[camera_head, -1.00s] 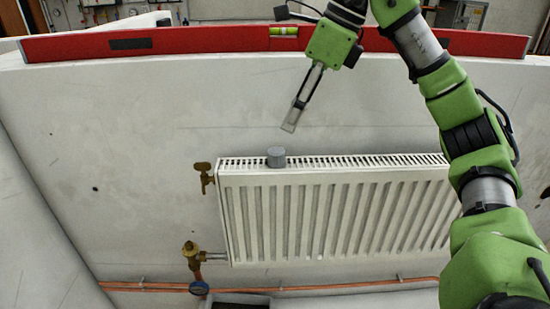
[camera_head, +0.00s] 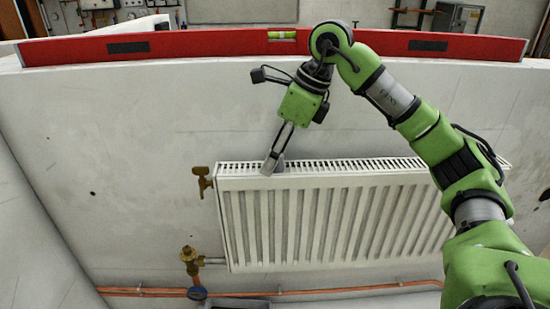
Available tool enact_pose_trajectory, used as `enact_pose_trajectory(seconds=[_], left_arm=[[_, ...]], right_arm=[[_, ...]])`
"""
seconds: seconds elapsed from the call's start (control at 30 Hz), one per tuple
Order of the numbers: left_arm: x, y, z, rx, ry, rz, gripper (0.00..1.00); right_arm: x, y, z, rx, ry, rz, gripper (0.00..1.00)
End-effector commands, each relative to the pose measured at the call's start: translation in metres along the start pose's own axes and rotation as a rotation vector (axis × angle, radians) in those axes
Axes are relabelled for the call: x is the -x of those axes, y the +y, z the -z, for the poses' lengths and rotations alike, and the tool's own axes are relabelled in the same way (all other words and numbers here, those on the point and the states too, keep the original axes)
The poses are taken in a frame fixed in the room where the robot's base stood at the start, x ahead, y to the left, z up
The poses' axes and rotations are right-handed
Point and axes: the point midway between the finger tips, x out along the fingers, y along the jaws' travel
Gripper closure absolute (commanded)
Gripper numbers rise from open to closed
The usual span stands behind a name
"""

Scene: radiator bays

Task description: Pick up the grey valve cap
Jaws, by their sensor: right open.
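The grey valve cap (camera_head: 280,165) sits on the top grille of the white radiator (camera_head: 320,215), near its left end. My right gripper (camera_head: 272,163) has its fingertips down at the cap and hides most of it. The fingers are open, but I cannot tell whether the cap is between them or behind them. My left gripper is not in view.
A red spirit level (camera_head: 200,40) lies along the top of the wall behind my arm. Brass valves (camera_head: 202,180) (camera_head: 189,256) stick out left of the radiator. A copper pipe (camera_head: 330,291) runs below it, above a grey container (camera_head: 240,304).

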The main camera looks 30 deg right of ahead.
Motion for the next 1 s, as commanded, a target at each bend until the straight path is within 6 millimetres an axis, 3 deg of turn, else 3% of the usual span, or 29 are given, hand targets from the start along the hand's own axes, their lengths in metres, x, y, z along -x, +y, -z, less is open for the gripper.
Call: enact_pose_trajectory(seconds=[0.07,0.2,0.67,0.9,1.0], left_arm=[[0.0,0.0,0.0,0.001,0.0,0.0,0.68],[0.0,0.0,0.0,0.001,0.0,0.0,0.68],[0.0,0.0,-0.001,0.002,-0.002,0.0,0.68],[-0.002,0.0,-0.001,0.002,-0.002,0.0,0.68],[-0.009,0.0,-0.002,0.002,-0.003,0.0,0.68]], right_arm=[[0.0,0.0,0.0,0.0,0.0,0.0,0.53],[0.0,0.0,0.0,0.0,0.0,0.0,0.81],[0.004,0.0,-0.002,0.0,-0.002,0.0,0.82],[0.034,0.001,-0.014,0.003,-0.007,0.001,0.82],[0.055,0.017,-0.011,0.004,-0.007,0.004,0.82]])
